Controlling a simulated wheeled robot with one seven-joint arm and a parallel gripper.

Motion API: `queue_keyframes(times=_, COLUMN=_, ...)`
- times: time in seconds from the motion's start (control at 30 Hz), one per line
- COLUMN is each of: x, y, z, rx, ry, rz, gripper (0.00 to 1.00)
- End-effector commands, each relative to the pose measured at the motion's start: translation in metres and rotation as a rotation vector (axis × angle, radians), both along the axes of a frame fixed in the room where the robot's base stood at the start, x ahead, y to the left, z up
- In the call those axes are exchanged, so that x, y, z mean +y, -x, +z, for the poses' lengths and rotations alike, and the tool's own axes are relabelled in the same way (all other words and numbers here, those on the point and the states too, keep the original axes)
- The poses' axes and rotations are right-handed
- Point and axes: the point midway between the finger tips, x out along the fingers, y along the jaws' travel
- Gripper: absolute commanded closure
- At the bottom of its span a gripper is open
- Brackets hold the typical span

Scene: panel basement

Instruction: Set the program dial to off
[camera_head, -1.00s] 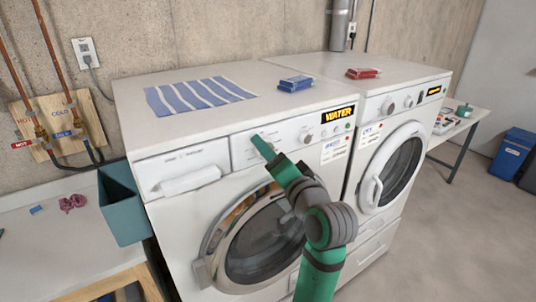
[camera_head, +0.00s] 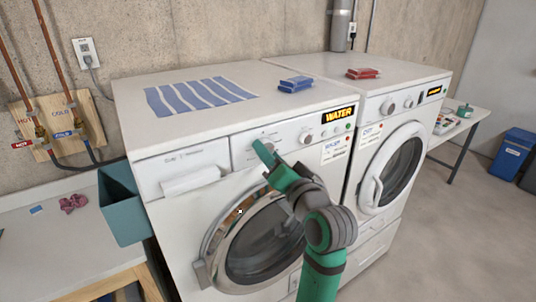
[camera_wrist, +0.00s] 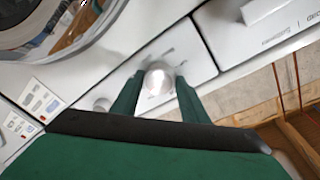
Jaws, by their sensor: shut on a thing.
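The left washer has a white control panel (camera_head: 240,153) with two round dials. My gripper (camera_head: 263,150) reaches this panel and is shut on the left dial, which is mostly hidden behind the fingers in the head view. In the wrist view this pale round dial (camera_wrist: 157,79) sits between my two green fingers, close against both. The second dial (camera_head: 305,138) stands to the right, free of my gripper; it also shows in the wrist view (camera_wrist: 102,104). The dial's pointer and markings are too small or bright to read.
The washer's round door (camera_head: 262,250) lies below the panel. The detergent drawer (camera_head: 185,170) is left of it. A second machine (camera_head: 395,150) stands at the right. A striped cloth (camera_head: 200,95) and a blue box (camera_head: 295,84) lie on top.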

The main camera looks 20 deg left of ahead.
Motion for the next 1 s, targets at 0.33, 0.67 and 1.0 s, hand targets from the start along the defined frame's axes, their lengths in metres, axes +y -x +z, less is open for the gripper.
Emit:
queue_keyframes(times=0.33, x=-0.0025, y=-0.002, z=-0.0043, rx=-0.248, ry=0.2, rz=-0.003, gripper=0.82)
queue_keyframes(times=0.67, x=-0.0038, y=-0.0035, z=-0.006, rx=-0.495, ry=0.393, rz=-0.003, gripper=0.82)
queue_keyframes(times=1.0, x=-0.0054, y=-0.0057, z=-0.0071, rx=-0.746, ry=0.591, rz=-0.003, gripper=0.82)
